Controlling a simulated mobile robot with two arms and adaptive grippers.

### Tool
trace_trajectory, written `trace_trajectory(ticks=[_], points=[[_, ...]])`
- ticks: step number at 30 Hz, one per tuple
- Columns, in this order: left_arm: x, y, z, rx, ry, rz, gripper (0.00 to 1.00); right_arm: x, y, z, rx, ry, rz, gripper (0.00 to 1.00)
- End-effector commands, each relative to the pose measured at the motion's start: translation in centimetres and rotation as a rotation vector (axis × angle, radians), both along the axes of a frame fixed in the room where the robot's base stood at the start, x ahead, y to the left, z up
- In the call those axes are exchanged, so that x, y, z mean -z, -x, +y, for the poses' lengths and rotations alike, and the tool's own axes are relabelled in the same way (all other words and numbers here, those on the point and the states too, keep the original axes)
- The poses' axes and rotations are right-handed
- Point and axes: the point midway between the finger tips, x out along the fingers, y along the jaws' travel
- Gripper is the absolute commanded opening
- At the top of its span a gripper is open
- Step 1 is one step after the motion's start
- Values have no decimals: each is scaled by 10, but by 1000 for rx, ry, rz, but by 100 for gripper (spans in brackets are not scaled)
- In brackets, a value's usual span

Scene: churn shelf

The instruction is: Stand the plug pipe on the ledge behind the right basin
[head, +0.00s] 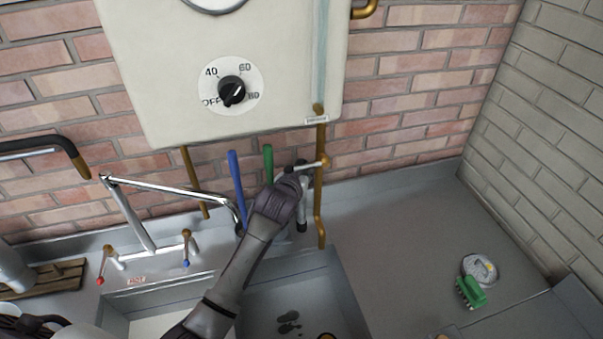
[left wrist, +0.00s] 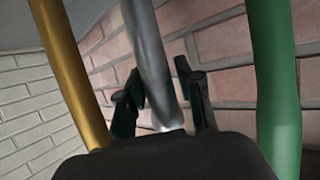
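The plug pipe (head: 302,213) is a grey, metallic pipe. It stands roughly upright at the ledge (head: 345,200) behind the right basin (head: 290,292), near the wall. In the left wrist view the pipe (left wrist: 150,50) runs between my left gripper's two dark fingers (left wrist: 165,100), which lie close against it on both sides. In the head view my left gripper (head: 297,186) reaches over the basin to the pipe and hides part of it. Whether its foot bears on the ledge I cannot tell.
A blue pipe (head: 237,185) and a green pipe (head: 268,164) stand left of the plug pipe; a brass pipe (head: 319,200) runs close on its right. The water heater (head: 165,70) hangs above. A swivel tap (head: 170,190) is at left. The counter at right is mostly clear.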

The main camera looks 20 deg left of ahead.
Motion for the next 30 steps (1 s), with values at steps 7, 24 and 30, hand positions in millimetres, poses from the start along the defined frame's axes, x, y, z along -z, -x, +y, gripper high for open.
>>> trace_trajectory(ticks=[7,24,30], points=[[-4,10,-1,1,0,-4,35,11,-5,0,0,-1,-9,40],[-6,120,-5,0,1,-1,35,48,0,3,2,-4,-1,40],[-8,131,-6,0,1,-1,35,49,0,4,3,-5,-1,40]])
